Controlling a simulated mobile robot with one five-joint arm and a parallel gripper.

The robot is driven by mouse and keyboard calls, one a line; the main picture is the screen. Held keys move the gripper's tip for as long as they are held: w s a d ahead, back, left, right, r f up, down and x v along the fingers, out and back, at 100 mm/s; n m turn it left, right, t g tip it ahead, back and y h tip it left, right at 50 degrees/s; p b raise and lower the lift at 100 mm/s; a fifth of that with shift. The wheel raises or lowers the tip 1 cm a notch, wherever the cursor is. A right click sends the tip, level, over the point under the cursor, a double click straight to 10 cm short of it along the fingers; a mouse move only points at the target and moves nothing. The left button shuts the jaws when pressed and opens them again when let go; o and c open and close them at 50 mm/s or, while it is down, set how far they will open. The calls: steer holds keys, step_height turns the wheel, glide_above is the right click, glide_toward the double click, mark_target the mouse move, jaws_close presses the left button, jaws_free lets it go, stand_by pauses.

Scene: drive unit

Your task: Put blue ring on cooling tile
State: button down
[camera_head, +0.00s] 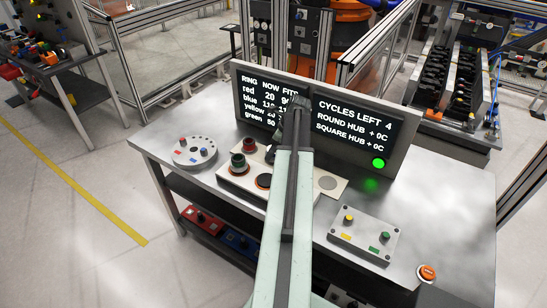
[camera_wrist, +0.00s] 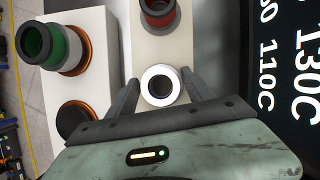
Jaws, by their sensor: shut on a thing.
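My gripper (camera_wrist: 160,78) points down in the wrist view, its two dark fingers on either side of a white-rimmed round piece with a dark centre (camera_wrist: 148,92). It is shut on this piece. No blue shows on it, so I cannot tell by colour whether it is the blue ring. My arm mostly hides this spot in the head view. A pale grey round spot (camera_head: 327,183) lies on the board right of my arm; I cannot tell if it is the cooling tile. A green ring (camera_wrist: 36,43) and a red ring (camera_wrist: 159,14) stand nearby.
An empty dark pad with an orange rim (camera_wrist: 75,119) lies beside the green ring. A screen (camera_head: 366,138) stands behind the board. A round plate with knobs (camera_head: 194,153) is at left, a square knob plate (camera_head: 364,236) at right. An orange button (camera_head: 427,272) sits near the front right.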

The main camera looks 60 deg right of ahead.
steer(key=shift+f, duration=0.7)
steer(key=shift+r, duration=0.25)
steer(key=shift+f, duration=0.25)
steer(key=shift+c, duration=2)
jaws_free()
steer(key=shift+r, duration=0.1)
steer(key=p+v, duration=1.1)
steer(key=v, duration=0.1)
steer(key=shift+r, duration=0.15)
